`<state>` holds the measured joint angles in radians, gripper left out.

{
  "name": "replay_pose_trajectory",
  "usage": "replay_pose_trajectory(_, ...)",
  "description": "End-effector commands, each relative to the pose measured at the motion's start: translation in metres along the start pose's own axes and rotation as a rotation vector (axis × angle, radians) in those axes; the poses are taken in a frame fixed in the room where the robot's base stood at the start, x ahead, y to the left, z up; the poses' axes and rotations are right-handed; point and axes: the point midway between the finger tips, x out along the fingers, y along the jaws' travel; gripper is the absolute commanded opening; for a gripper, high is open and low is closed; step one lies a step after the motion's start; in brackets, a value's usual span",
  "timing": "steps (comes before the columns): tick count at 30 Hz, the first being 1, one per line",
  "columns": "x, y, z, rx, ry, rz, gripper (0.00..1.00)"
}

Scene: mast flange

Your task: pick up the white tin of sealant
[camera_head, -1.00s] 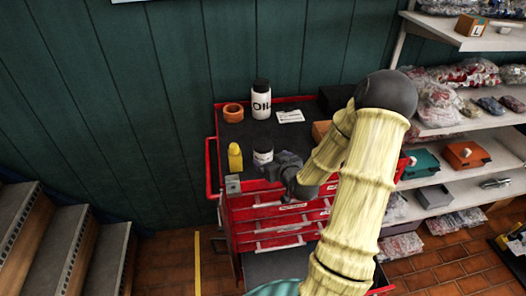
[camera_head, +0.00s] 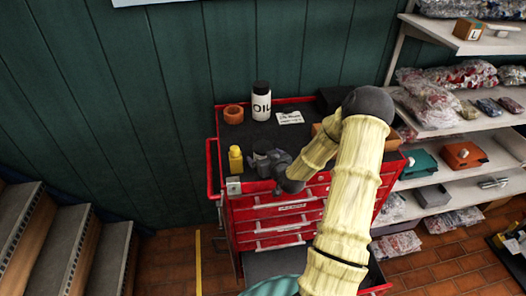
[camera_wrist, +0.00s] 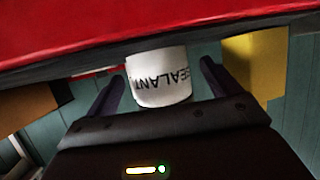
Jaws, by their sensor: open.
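The white tin of sealant (camera_wrist: 160,78) shows in the wrist view with its dark lettering upside down. It stands between the two dark fingers of my gripper (camera_wrist: 160,84), with a visible gap to each finger. My gripper is open and not closed on it. In the head view my gripper (camera_head: 262,160) is low over the front left part of the red tool cart's black top (camera_head: 235,137) and hides the tin.
Behind are an orange ring-shaped object (camera_head: 233,114), a white oil bottle (camera_head: 261,102) and a white card (camera_head: 289,118). A cardboard box (camera_head: 325,130) is to the right.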

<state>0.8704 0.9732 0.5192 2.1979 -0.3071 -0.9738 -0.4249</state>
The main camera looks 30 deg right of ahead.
Motion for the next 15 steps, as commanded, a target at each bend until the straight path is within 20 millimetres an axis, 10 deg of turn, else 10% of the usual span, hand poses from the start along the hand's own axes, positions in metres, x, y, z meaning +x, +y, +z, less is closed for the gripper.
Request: replay_pose_trajectory(15,0.023,0.0,0.0,0.0,0.0,0.0,0.89)
